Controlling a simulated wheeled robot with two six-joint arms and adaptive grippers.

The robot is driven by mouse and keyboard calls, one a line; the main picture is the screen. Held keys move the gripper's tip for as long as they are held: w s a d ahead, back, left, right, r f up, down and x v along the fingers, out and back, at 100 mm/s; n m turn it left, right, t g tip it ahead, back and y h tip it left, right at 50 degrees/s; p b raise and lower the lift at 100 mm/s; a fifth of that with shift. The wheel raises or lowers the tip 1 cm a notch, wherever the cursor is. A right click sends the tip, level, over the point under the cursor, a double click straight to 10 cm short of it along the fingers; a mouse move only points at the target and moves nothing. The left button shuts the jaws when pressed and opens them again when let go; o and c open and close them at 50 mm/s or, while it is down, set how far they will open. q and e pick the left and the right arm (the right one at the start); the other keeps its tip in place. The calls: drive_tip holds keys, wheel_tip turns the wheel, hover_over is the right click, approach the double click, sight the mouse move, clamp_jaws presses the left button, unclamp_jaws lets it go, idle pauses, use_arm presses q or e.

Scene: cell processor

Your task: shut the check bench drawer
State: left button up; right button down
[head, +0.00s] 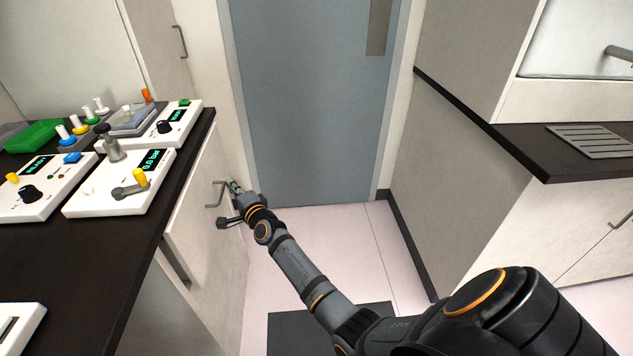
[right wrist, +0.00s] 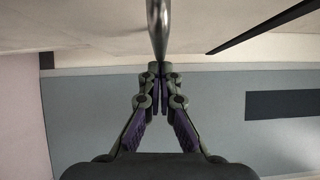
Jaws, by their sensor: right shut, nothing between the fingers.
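The check bench (head: 90,270) is on the left in the head view, with a dark top and pale front. A pale front panel with a bar handle (head: 214,195), which looks like the drawer front (head: 195,205), is just below the bench edge. How far it stands out is hard to tell. My right gripper (head: 231,187) is at the panel beside the handle. In the right wrist view its fingertips (right wrist: 160,70) are together and empty, close to the end of a metal bar (right wrist: 158,25). Contact cannot be told. My left gripper is not in view.
White instruments (head: 120,190) with knobs and a green tray (head: 34,136) stand on the bench. A grey-blue door (head: 310,110) is at the back. A second counter (head: 530,150) is on the right.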

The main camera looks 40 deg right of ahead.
drive_tip(key=shift+w+a, duration=0.35)
drive_tip(key=shift+a, duration=0.2)
drive_tip(key=shift+w+a, duration=0.3)
drive_tip(key=shift+a, duration=0.2)
drive_tip(key=shift+w+a, duration=0.2)
drive_tip(key=shift+a, duration=0.15)
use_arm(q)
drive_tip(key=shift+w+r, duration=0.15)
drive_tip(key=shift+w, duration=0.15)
use_arm(e)
drive_tip(key=shift+w+a, duration=0.15)
drive_tip(key=shift+a, duration=0.05)
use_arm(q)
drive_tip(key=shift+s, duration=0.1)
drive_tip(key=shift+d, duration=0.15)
